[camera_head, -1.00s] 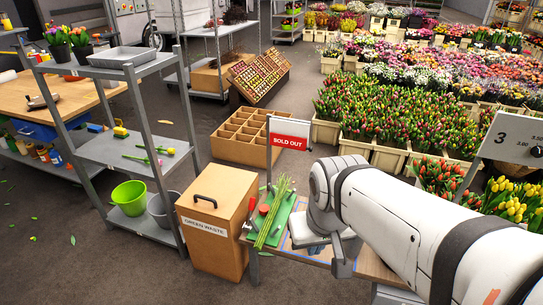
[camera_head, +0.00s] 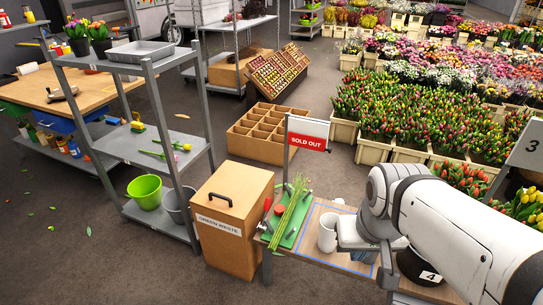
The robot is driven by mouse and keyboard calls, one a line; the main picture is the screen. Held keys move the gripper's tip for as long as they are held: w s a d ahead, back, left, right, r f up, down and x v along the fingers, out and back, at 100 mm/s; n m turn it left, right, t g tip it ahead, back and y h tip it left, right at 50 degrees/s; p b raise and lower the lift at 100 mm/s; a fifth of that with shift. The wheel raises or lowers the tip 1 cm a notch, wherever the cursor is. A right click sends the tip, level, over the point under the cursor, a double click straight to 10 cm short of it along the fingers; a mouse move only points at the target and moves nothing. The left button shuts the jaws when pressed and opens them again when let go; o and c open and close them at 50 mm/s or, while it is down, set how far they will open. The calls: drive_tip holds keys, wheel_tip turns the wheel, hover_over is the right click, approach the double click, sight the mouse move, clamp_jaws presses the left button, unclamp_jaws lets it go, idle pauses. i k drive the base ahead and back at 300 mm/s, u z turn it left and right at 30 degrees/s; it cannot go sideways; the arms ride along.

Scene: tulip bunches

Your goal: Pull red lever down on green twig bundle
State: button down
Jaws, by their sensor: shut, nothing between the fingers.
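A green board (camera_head: 292,235) lies on the small wooden bench, with a bundle of long green twigs (camera_head: 292,212) on it, running lengthwise and sticking out past its ends. A small red lever (camera_head: 278,210) shows at the bundle's left side, with another small red part (camera_head: 267,204) close by. The lever's exact angle is too small to tell. My gripper (camera_head: 358,236) is to the right of the board, over the bench, apart from the twigs and lever. It is shut and empty. My arm partly hides its fingers.
A "SOLD OUT" sign (camera_head: 308,134) rises behind the board. The wooden "GREEN WASTE" bin (camera_head: 233,220) stands left of the bench. A dark pot marked 4 (camera_head: 425,268) is beneath my arm.

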sight(267, 201)
drive_tip(key=i, duration=1.6)
drive_tip(key=z, duration=0.05)
